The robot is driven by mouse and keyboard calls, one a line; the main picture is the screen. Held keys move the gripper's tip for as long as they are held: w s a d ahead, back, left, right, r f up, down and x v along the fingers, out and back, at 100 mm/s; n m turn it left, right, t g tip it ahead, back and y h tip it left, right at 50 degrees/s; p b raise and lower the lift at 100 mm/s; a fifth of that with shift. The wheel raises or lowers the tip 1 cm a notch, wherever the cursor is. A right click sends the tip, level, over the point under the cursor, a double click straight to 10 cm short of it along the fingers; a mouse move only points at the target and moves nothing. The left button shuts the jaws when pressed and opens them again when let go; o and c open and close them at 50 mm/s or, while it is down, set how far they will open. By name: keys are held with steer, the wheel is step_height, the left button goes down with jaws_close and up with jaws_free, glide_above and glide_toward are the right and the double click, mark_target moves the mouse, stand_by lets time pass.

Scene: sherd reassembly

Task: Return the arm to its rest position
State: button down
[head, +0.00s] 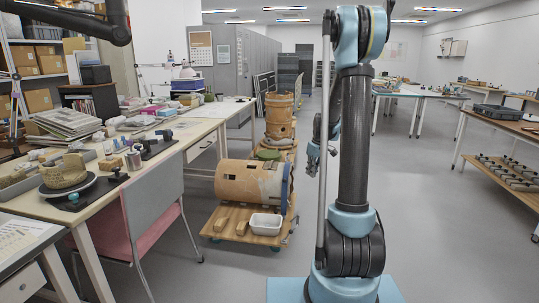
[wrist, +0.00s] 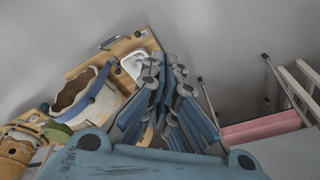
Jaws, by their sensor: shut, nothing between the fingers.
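My arm (head: 353,140) stands upright at the centre right of the head view, its upper link vertical. My gripper (head: 314,158) is partly hidden behind the arm there, hanging over the floor to the arm's left. In the wrist view the blue and grey fingers of my gripper (wrist: 168,78) are close together with nothing between them. They point past the low wooden cart (head: 243,232), which also shows in the wrist view (wrist: 128,47). No contact with anything shows.
A large reassembled vessel (head: 250,182) lies on the cart beside a white tub (head: 266,224). More pottery (head: 279,115) stands behind. A chair (head: 155,210) and a cluttered table (head: 190,130) are at the left. The grey floor (head: 440,220) at the right is clear.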

steer(key=s+r+m, duration=0.2)
steer(key=s+r, duration=0.5)
steer(key=s, duration=0.5)
steer(key=s+f+m, duration=0.2)
steer(key=s, duration=1.2)
steer(key=s+a+f+m+h, duration=0.1)
steer(key=s+f+m, duration=0.2)
steer(key=s, duration=1.2)
steer(key=shift+s+t+h, duration=0.15)
steer(key=shift+t+h, duration=0.15)
